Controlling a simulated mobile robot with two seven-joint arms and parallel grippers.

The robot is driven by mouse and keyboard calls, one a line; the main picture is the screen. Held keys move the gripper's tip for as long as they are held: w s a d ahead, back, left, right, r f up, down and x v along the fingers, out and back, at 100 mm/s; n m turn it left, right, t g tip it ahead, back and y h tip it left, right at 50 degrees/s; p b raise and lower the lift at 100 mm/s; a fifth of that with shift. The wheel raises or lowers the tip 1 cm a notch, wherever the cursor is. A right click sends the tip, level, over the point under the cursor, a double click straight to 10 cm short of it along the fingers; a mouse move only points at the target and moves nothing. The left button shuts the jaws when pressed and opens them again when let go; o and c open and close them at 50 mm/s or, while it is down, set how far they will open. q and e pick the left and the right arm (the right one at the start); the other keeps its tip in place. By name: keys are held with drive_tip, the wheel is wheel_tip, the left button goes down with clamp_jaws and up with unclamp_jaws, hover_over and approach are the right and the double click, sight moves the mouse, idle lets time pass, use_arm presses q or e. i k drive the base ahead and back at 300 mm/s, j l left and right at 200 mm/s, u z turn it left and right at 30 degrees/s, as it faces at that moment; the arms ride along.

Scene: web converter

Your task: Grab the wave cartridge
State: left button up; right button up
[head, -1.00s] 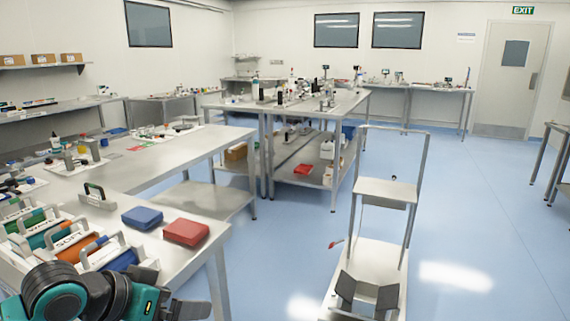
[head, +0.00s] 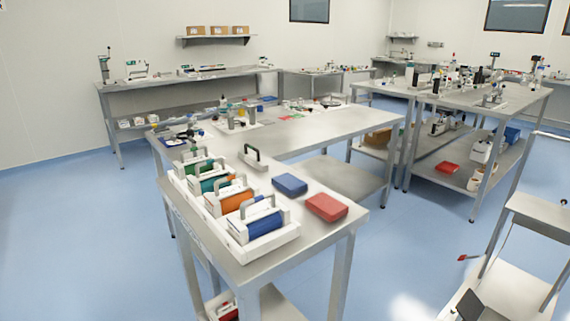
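A white rack (head: 264,246) stands on the near end of the steel table. It holds a row of handled cartridges: a green one (head: 197,165), a teal one (head: 213,184), an orange one (head: 231,201) and a blue one (head: 264,225) at the near end. Their labels are too small to read, so I cannot tell which is the wave cartridge. A separate grey-handled block (head: 254,160) stands on the table behind the rack. Neither of my grippers is in view.
A blue case (head: 290,184) and a red case (head: 326,207) lie right of the rack. Bottles and tools stand farther back on the table. A steel cart (head: 540,212) stands at the right. The blue floor (head: 80,240) at the left is clear.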

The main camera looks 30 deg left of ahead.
sight(201, 183)
drive_tip(key=u, duration=1.35)
drive_tip(key=i+j, duration=0.1)
drive_tip(key=j, duration=0.2)
drive_tip(key=i+j, duration=0.15)
drive_tip(key=j, duration=0.15)
drive_tip(key=i+j, duration=0.1)
drive_tip(key=j, duration=0.2)
drive_tip(key=i+j, duration=0.1)
drive_tip(key=j, duration=0.25)
